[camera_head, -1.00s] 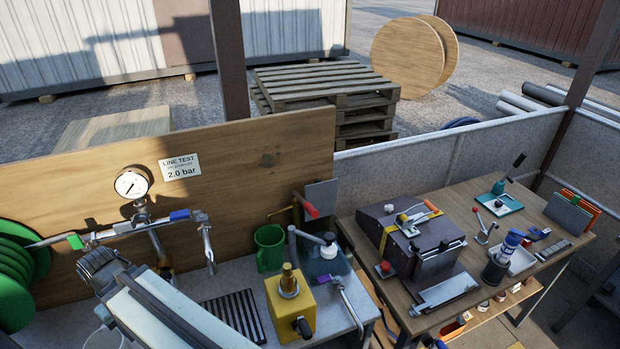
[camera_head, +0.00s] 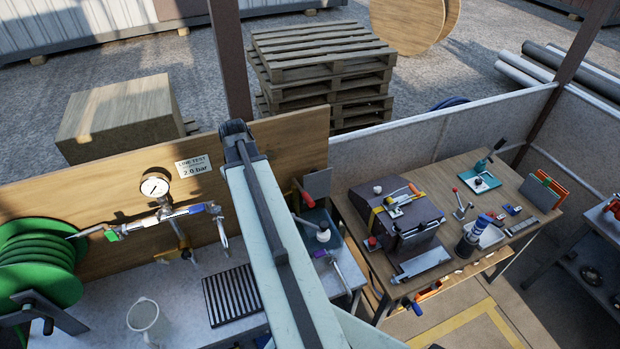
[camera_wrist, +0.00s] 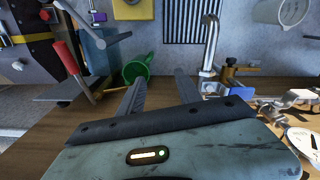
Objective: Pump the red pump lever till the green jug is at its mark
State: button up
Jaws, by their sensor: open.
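The red lever handle (camera_head: 303,192) sticks out near the wooden board, beside a grey plate. In the wrist view the red handle (camera_wrist: 67,60) is at the left, apart from my gripper. The green jug (camera_wrist: 140,68) lies just beyond the fingertips in the wrist view, its opening and handle partly showing. In the head view the jug is hidden behind my arm. My gripper (camera_wrist: 160,80) is open and empty, with its two dark fingers spread. The head view does not show the fingers. The jug's mark and level cannot be seen.
A bent metal spout (camera_wrist: 210,48) and a brass valve with a blue handle (camera_wrist: 228,87) are right of the fingers. A grey lever with a knob (camera_head: 322,234) stands near the red handle. The wooden board (camera_head: 290,135) backs the bench. A white beaker (camera_head: 143,315) stands front left.

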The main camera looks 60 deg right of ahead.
aim_at(310, 200)
jog(key=s+d+m, duration=0.1)
jog(key=s+d, duration=0.4)
jog(key=s+d+m, duration=0.1)
jog(key=s+d, duration=0.9)
jog(key=shift+m, duration=0.4)
notch_tip(310, 200, down, 9)
jog(key=b, duration=0.9)
jog(key=shift+w+f, duration=0.1)
jog(key=shift+w, duration=0.05)
jog(key=shift+c, duration=0.3)
grip_shut()
